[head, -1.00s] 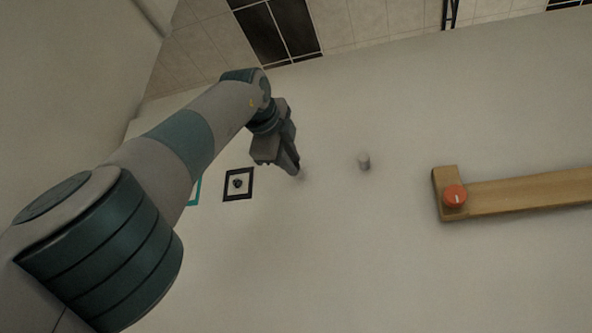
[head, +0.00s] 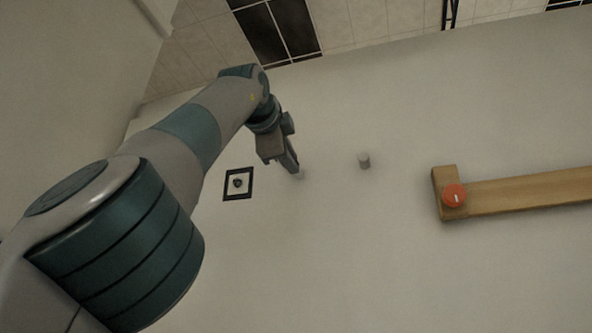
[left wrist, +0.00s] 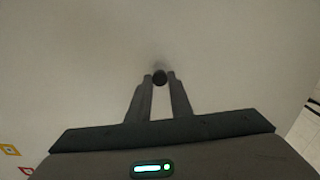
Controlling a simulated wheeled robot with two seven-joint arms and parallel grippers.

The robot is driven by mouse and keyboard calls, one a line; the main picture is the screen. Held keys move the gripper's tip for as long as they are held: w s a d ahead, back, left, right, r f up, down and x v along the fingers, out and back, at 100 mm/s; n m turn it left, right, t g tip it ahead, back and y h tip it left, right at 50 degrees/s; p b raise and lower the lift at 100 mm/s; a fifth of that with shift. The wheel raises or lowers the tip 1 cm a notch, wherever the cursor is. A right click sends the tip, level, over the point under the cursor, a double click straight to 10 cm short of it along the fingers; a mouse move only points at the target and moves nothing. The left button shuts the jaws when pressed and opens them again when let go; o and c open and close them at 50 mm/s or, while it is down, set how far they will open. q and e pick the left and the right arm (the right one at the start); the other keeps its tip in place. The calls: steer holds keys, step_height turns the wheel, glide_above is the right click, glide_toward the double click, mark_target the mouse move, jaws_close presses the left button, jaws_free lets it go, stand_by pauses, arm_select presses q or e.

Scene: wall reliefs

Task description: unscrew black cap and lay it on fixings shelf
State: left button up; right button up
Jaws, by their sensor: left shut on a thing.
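The black cap (left wrist: 159,76) shows in the left wrist view as a small dark round thing between the fingertips. My left gripper (left wrist: 160,79) is shut on it, against the pale surface. In the head view my left gripper (head: 296,170) reaches that surface, and its fingers hide the cap. I cannot tell how far the cap is unscrewed. No thing in view is clearly marked as the fixings shelf. My right gripper is in neither view.
A short grey peg (head: 364,160) stands right of the gripper. Farther right is a wooden bar (head: 530,192) with an orange knob (head: 454,195) at its end. A black-framed square (head: 238,184) with a small dark shape lies left of the gripper. Between them the surface is bare.

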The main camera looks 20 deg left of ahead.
arm_select(q)
steer(key=shift+s+a+b, duration=0.15)
steer(key=shift+s+b, duration=0.95)
steer(key=shift+s, duration=0.95)
stand_by(0.6)
steer(key=shift+s+a+f+b, duration=0.2)
steer(key=shift+s+a+b, duration=0.45)
steer(key=shift+s, duration=0.45)
